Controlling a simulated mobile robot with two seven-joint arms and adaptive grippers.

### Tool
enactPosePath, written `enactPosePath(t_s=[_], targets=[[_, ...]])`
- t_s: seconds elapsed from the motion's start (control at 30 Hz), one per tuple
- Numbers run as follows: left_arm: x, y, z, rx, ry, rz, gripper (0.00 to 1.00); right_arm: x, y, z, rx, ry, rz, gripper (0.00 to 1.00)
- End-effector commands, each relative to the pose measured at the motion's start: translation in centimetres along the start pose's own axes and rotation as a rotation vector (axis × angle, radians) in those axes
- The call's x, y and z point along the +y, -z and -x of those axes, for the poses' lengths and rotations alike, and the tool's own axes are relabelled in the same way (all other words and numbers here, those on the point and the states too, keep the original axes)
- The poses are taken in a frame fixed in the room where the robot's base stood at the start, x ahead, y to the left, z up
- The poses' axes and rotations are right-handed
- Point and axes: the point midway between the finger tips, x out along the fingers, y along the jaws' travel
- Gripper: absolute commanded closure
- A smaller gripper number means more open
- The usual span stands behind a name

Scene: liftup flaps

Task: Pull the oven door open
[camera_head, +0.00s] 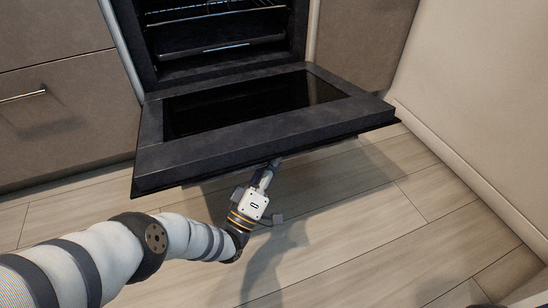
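The oven door (180,155) is hinged at its bottom and folded down to about horizontal, with its dark glass panel facing up. The oven cavity (215,25) stands open behind it, with wire racks inside. My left gripper (272,168) is at the door's front edge, reaching up under it near the middle. Its fingertips are partly hidden by the door, so I cannot tell whether they are open or shut, or whether they touch it. The door's handle is not visible. My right gripper does not show clearly.
Brown drawers (60,110) with a metal handle (22,96) stand left of the oven. A brown cabinet panel (362,40) and a pale wall (480,110) are on the right. The wood floor (370,240) in front is clear.

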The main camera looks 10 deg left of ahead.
Motion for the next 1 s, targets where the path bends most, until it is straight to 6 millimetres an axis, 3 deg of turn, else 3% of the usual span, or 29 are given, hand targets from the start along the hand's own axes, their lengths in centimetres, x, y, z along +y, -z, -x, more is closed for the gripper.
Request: enactPosePath(t_s=[0.07, 0.1, 0.2, 0.57, 0.9, 1.0], targets=[[0.3, -0.5, 0.1, -0.009, -0.007, 0.009, 1.0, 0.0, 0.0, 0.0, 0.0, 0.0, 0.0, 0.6], [0.3, -0.5, 0.1, -0.009, -0.007, 0.009, 0.86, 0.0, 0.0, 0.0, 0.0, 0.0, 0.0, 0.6], [0.3, -0.4, 0.0, -0.008, -0.007, 0.008, 0.67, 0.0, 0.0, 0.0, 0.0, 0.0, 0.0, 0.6], [0.1, 0.0, 0.6, -0.001, -0.004, 0.0, 0.67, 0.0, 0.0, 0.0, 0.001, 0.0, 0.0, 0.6], [0.1, -0.4, 9.3, -0.011, -0.001, 0.007, 0.67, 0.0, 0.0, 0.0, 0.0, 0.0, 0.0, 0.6], [0.2, -0.5, 11.0, -0.012, -0.002, 0.007, 0.67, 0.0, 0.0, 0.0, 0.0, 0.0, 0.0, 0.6]])
